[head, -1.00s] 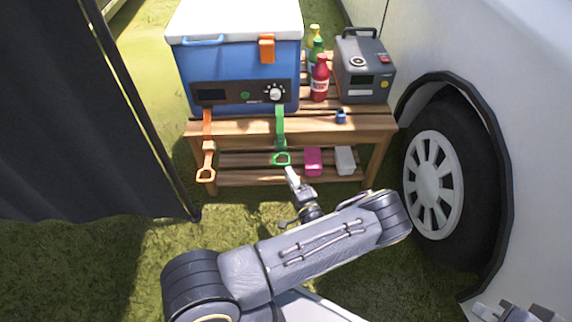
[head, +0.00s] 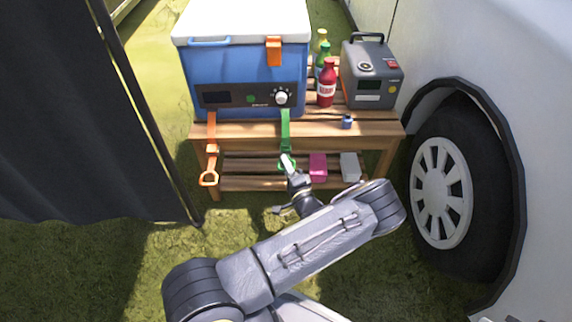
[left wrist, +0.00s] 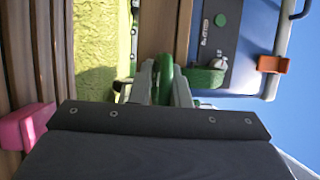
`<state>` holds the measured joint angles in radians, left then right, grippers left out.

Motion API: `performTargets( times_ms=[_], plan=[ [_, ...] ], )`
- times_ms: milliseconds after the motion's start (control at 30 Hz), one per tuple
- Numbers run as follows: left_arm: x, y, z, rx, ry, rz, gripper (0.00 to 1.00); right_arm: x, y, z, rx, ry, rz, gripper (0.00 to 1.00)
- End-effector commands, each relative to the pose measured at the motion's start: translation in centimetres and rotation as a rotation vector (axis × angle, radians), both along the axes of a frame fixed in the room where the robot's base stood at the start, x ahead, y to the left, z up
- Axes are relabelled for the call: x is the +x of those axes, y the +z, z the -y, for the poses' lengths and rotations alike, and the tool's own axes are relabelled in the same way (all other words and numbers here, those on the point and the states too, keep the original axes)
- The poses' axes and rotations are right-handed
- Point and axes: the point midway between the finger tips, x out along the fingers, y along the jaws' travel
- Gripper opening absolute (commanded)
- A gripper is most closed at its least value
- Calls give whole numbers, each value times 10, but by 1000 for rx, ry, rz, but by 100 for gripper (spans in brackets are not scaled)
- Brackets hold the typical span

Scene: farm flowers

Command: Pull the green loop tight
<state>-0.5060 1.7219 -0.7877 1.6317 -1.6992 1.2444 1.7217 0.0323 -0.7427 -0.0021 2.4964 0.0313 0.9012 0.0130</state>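The green loop (head: 286,163) hangs at the end of a green strap (head: 285,132) on the front of the blue cooler (head: 248,75). My left gripper (head: 287,161) is at the loop and hides part of it. In the left wrist view, the green loop (left wrist: 164,82) fills the narrow gap between the two fingers of my left gripper (left wrist: 163,75), which look closed on it. The strap (left wrist: 203,78) runs from there toward the cooler. Only a sliver of my right gripper (head: 512,318) shows at the bottom right edge, so its fingers cannot be judged.
An orange strap with its loop (head: 209,178) hangs to the left. A pink box (head: 318,167) and a white box (head: 350,167) sit on the lower shelf of the wooden bench (head: 240,129). Bottles (head: 327,85) and a grey power unit (head: 372,75) stand on top. A vehicle wheel (head: 441,193) is at the right.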

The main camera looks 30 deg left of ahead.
Motion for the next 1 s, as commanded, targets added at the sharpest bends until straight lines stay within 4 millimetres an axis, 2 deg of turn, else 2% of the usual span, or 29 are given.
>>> performTargets(
  times_ms=[367,700,967,1000],
  plan=[
    [-1,7,1,12,0,11,0,0,3,0,0,0,0,0],
    [-46,9,29,13,1,11,0,0,27,0,0,0,0,0],
    [-50,6,30,12,5,11,0,0,25,0,0,0,0,0],
    [-50,6,30,12,5,11,17,0,25,0,0,0,0,0]
  ],
)
